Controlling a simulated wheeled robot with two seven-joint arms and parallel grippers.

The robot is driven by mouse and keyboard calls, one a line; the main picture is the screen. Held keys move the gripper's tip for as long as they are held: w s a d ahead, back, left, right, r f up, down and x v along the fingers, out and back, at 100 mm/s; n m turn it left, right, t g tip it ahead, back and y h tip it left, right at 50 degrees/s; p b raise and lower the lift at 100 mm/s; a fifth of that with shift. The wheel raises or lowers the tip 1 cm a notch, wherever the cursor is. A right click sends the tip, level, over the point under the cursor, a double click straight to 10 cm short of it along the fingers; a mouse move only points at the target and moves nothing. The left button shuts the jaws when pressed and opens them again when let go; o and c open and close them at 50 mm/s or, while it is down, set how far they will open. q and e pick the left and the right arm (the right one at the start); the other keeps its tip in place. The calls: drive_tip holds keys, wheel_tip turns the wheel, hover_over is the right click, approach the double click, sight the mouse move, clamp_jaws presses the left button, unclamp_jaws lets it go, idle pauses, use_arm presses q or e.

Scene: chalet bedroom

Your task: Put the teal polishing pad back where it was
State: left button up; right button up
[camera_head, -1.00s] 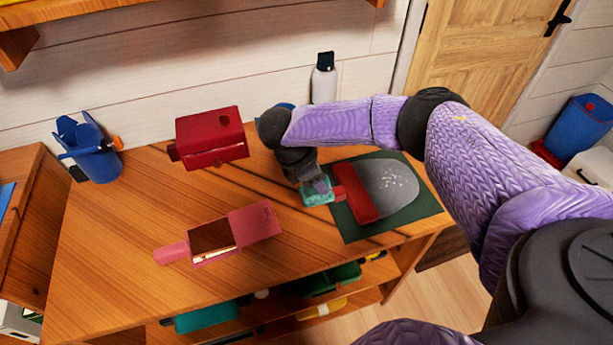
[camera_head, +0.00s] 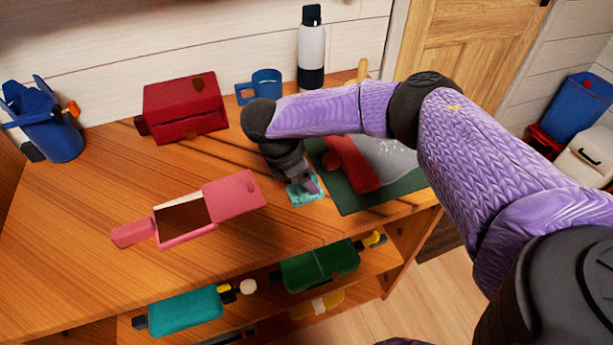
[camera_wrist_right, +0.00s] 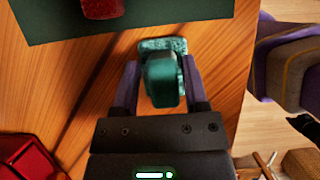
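The teal polishing pad (camera_head: 304,192) lies on the wooden tabletop, beside the left edge of the dark green mat (camera_head: 352,203). In the right wrist view, the pad's teal block-shaped handle (camera_wrist_right: 163,82) stands above a flatter, paler teal base (camera_wrist_right: 163,45). My right gripper (camera_head: 308,184) is lowered over the pad. Its fingers (camera_wrist_right: 162,86) are on both sides of the handle, with a strip of wood showing between the left finger and the handle, so it looks open around it. My left gripper is out of view.
A red-handled grey tool (camera_head: 360,172) lies on the mat. Shelves below hold teal (camera_head: 185,311) and green (camera_head: 322,265) items.

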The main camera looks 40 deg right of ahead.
drive_tip(key=shift+o, duration=0.6)
drive_tip(key=shift+d+r, duration=0.1)
drive_tip(key=shift+r, duration=0.1)
drive_tip(key=shift+a+r+p, duration=0.2)
drive_tip(key=shift+r+p, duration=0.1)
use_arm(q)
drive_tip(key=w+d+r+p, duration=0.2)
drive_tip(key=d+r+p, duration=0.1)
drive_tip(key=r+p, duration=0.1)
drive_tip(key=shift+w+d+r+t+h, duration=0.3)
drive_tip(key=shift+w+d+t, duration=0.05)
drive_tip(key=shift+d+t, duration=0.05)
use_arm(e)
drive_tip(key=v, duration=1.1)
drive_tip(key=shift+a+r, duration=0.15)
drive_tip(key=shift+r, duration=0.05)
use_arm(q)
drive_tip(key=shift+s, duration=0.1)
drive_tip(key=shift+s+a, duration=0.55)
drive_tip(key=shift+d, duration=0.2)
